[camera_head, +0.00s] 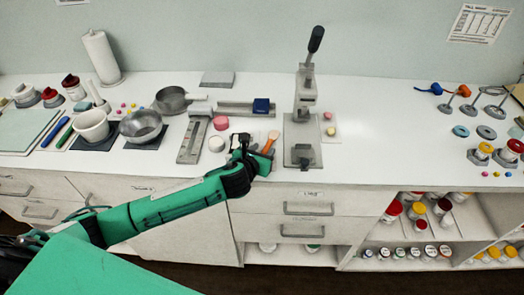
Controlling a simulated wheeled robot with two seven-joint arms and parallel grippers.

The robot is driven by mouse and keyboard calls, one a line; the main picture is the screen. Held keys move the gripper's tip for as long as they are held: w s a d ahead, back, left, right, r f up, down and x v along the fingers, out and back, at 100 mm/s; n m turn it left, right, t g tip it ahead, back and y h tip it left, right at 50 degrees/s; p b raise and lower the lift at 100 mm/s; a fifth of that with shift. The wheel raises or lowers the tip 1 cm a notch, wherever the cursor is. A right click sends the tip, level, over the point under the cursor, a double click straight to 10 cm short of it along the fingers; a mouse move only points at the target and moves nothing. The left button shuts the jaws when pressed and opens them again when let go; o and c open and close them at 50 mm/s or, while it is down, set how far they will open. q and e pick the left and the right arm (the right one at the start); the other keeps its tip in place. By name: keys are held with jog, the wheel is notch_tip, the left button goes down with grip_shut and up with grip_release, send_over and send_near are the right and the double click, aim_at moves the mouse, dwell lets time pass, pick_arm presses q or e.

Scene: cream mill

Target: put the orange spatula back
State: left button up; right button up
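The orange spatula (269,143) is tilted at the middle of the counter, left of the lever press, with its orange part right beside my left gripper (243,147). My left arm reaches in from the lower left. The dark fingers are small and partly hidden by the wrist, so I cannot tell whether they are closed on the spatula. A blue spatula (55,131) and a green spatula (65,137) lie side by side at the left of the counter. My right gripper is not in view.
A lever press (304,100) stands just right of my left gripper. A white mortar (91,125), a metal bowl (142,126) and a pan (172,99) stand to the left. A pink round item (220,123) is close by.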

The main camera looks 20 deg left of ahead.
pick_arm(q)
jog(key=shift+s, duration=0.25)
jog(key=d+b+v, duration=0.1)
jog(key=v, duration=1.2)
jog(key=shift+a+b, duration=0.35)
jog(key=shift+a, duration=0.15)
jog(key=shift+s+r, duration=0.15)
